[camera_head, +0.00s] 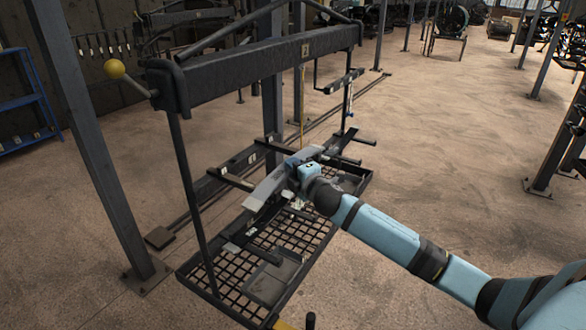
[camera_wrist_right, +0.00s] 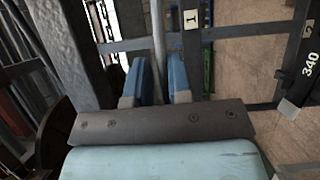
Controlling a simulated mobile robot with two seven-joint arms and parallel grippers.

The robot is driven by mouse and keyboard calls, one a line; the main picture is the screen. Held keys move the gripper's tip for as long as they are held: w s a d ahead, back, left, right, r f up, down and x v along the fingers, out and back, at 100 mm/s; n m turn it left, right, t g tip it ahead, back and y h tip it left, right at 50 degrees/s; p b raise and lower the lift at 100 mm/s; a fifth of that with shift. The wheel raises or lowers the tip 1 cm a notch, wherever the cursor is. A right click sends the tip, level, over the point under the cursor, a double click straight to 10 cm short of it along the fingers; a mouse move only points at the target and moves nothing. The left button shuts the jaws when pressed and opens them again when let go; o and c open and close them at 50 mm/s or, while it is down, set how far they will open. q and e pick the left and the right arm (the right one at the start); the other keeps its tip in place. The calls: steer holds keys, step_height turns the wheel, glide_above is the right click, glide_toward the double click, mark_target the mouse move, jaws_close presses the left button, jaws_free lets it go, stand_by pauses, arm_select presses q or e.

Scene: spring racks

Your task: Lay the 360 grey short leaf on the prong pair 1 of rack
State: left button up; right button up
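The grey short leaf (camera_head: 265,190) is a pale flat strip above the mesh tray of the rack, slanting from lower left to upper right. Its number is not legible. My right gripper (camera_head: 298,170) is at its middle. In the right wrist view the gripper's blue fingers (camera_wrist_right: 158,85) stand on both sides of a thin grey strip, which looks like the leaf edge-on. A dark prong (camera_head: 230,180) of the rack's lower bar sticks out just left of the leaf. A plate marked 1 (camera_wrist_right: 190,18) shows near the fingertips. Whether the leaf touches the prongs is unclear. My left gripper is out of view.
The rack's thick upper beam (camera_head: 260,68) crosses above, with a hanging rod (camera_head: 190,195) on the left. The mesh tray (camera_head: 205,275) below holds dark pieces. A dark part marked 340 (camera_wrist_right: 310,64) is at the right. Open floor lies right of the rack.

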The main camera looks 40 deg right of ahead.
steer(key=o, duration=0.3)
steer(key=shift+r, duration=0.1)
steer(key=shift+s+f, duration=0.2)
steer(key=shift+f, duration=0.05)
steer(key=s+a+b, duration=0.1)
steer(key=s+b, duration=0.2)
steer(key=s, duration=1)
steer(key=shift+s+r, duration=0.15)
steer(key=shift+s, duration=0.1)
steer(key=shift+a, duration=0.1)
steer(key=s+a+f+m+g+y+p, duration=0.1)
steer(key=s+a+f+m+g, duration=0.2)
steer(key=f, duration=0.5)
steer(key=s+a+f+m+g+y, duration=0.1)
steer(key=s+a+f+m, duration=0.25)
steer(key=f, duration=0.55)
steer(key=s+a+f+m+g+y+p, duration=0.1)
steer(key=s+a+f+m+g+y, duration=0.1)
steer(key=s+a+f+m, duration=0.6)
steer(key=s+a+f+g, duration=0.1)
steer(key=s+a+f, duration=0.4)
steer(key=a, duration=0.3)
steer(key=shift+s+a+f, duration=0.3)
steer(key=shift+s, duration=0.35)
